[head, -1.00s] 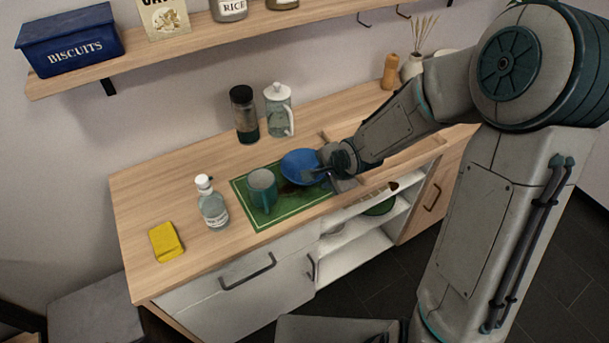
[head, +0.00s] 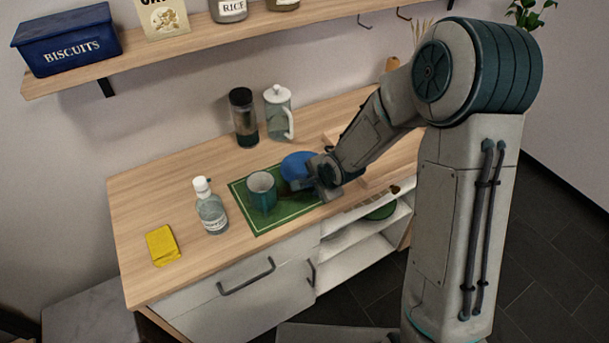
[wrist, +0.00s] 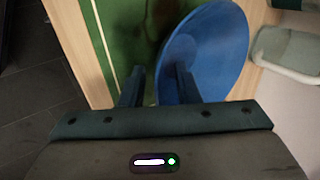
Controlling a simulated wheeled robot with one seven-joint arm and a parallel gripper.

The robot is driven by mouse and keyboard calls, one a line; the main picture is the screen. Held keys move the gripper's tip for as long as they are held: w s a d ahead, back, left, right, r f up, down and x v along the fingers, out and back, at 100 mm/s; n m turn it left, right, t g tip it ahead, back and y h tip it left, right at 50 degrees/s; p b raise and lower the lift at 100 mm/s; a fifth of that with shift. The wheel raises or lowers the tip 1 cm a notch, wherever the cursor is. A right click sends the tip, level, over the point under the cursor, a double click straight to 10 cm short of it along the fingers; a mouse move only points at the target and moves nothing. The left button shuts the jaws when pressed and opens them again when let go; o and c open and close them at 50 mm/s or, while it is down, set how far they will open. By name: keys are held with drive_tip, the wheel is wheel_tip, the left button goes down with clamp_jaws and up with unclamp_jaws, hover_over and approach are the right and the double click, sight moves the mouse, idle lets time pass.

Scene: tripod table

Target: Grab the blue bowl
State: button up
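The blue bowl (head: 296,163) is at the back right of the green mat (head: 285,217) on the wooden counter. My gripper (head: 308,184) is low at its front right side and hides part of it in the head view. In the wrist view the bowl (wrist: 222,45) fills the upper middle, right of the green mat. My gripper (wrist: 157,82) is open there, with its fingers on either side of the bowl's near-left rim. The right finger overlaps the bowl's inside. Some green shows between the left finger and the rim, so I see no grip.
A teal mug (head: 262,190) stands on the mat just left of the bowl. A clear bottle (head: 211,208) and a yellow sponge (head: 162,245) are further left. A dark-lidded jar (head: 244,118) and a glass pitcher (head: 279,112) stand behind. An open shelf (head: 345,246) is below.

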drive_tip(key=shift+c, duration=0.3)
clamp_jaws()
drive_tip(key=shift+r, duration=0.2)
